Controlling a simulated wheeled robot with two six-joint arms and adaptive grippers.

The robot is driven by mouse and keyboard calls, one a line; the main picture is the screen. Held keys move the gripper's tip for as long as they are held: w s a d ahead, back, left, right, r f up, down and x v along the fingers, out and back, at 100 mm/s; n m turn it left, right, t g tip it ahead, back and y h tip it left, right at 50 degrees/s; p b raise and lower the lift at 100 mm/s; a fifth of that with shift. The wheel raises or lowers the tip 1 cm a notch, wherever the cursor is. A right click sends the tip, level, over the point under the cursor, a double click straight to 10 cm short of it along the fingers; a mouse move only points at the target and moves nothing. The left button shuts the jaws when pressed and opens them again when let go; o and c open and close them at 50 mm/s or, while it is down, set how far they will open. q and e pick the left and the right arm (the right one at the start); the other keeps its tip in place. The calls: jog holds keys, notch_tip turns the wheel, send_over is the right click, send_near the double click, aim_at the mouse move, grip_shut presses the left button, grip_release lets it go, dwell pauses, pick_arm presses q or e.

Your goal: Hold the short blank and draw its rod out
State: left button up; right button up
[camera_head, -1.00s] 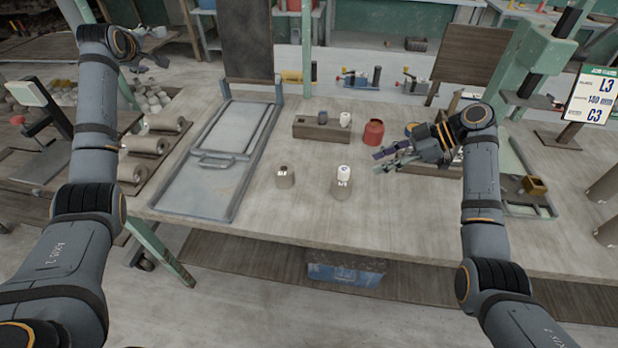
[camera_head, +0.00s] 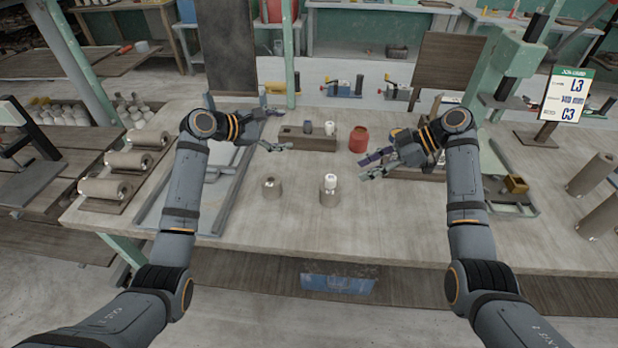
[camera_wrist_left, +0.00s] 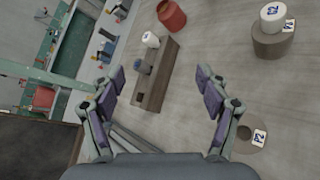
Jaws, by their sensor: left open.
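Two short grey-brown cylindrical blanks stand upright on the bench. One blank (camera_head: 329,198) has a white rod end (camera_head: 330,181) showing at its top; in the left wrist view this blank (camera_wrist_left: 270,44) is at upper right. The other blank (camera_head: 271,190) shows a dark hole in its top; in the left wrist view it (camera_wrist_left: 245,140) is by the right-hand finger. My left gripper (camera_head: 277,130) is open and empty, above the bench behind the holed blank. My right gripper (camera_head: 366,167) looks open and empty, to the right of the blank with the rod.
A wooden block (camera_head: 307,143) holding small grey and white pieces and a red jar (camera_head: 358,140) stand behind the blanks. A metal tray (camera_head: 215,195) lies left under my arm. Tall cylinders (camera_head: 592,175) stand at right. The front middle bench is clear.

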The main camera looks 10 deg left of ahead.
aim_at(322, 189)
pick_arm(q)
jog(key=s+d+f+n+g+h, duration=0.1)
jog(key=s+d+f, duration=0.2)
jog(key=s+d+f+n+g+h, duration=0.1)
jog(key=s+d+f+n, duration=0.1)
jog(key=s+d+f, duration=0.1)
jog(key=s+d+f+n+g+h, duration=0.1)
jog(key=s+d+f, duration=0.1)
jog(key=s+f, duration=0.2)
jog(key=shift+d+f+g, duration=0.4)
jog(key=shift+f, duration=0.3)
jog(key=x, duration=1)
jog(key=shift+w+d+f, duration=0.15)
jog(key=shift+w, duration=0.1)
jog(key=shift+c, duration=0.3)
jog(key=c, duration=1.5)
grip_shut()
